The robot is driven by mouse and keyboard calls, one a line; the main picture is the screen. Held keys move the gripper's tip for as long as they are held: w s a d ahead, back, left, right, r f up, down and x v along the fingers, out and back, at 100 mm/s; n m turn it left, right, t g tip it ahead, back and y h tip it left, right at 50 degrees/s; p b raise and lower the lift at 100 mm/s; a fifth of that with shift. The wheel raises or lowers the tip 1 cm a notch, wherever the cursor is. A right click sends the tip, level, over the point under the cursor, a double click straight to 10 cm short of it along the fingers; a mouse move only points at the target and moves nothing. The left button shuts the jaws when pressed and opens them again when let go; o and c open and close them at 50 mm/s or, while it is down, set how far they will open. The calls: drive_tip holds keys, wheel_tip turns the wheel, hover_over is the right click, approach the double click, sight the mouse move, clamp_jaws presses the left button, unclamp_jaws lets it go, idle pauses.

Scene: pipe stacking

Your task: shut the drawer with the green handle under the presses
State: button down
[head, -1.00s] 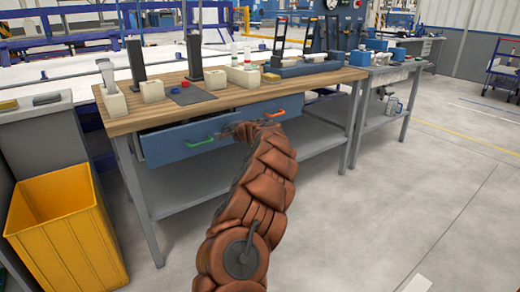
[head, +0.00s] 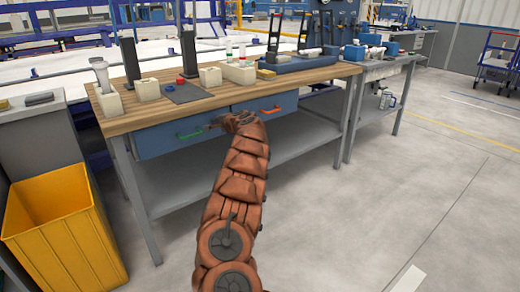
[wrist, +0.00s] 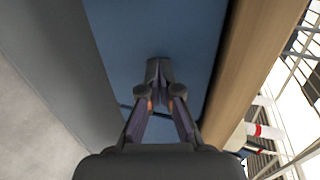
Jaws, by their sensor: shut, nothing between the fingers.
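The blue drawer (head: 158,143) with the green handle (head: 189,135) is under the left part of the wooden workbench, below the two dark upright presses (head: 131,62). Its front looks about flush under the tabletop, with no open gap showing. The green handle is not seen in the wrist view.
A second blue drawer with an orange handle (head: 269,110) is to the right, partly behind my arm. A yellow bin (head: 62,235) stands at the left near the bench leg. A grey lower shelf (head: 180,188) runs under the bench. The floor to the right is clear.

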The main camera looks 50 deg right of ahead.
drive_tip(key=shift+f, duration=0.2)
idle(0.3)
drive_tip(key=v, duration=1.4)
drive_tip(key=shift+f, duration=0.3)
idle(0.3)
